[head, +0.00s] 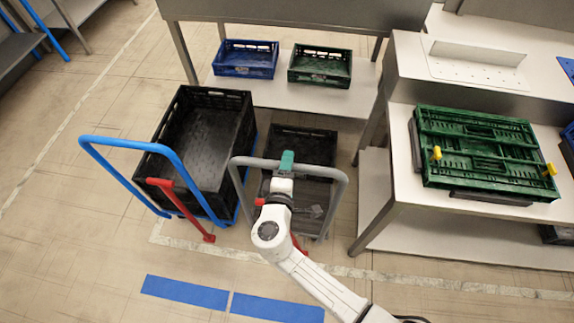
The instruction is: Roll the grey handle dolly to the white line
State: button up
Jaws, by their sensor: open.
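The grey handle dolly (341,190) stands at the middle of the head view, its grey handle arching toward me. A low black crate (318,135) shows behind the handle, over the dolly's far part. My gripper (287,160) is open, with its green tip at the top bar of the grey handle. Whether the bar lies between the fingers cannot be seen. My arm hides part of the dolly's near side. A worn white line (430,283) runs across the floor on the near side of the dolly; another stretch (85,105) runs up the left.
A blue handle dolly (170,150) with a tall black crate (238,105) stands close on the left, with red bars (182,210) near it. A steel table (395,205) with green crates (475,150) is at right. Blue floor strips (185,291) lie in front on clear floor.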

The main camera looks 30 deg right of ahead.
jog(key=shift+c, duration=0.3)
grip_shut()
jog(key=shift+s+a+f, duration=0.1)
jog(key=shift+s, duration=0.05)
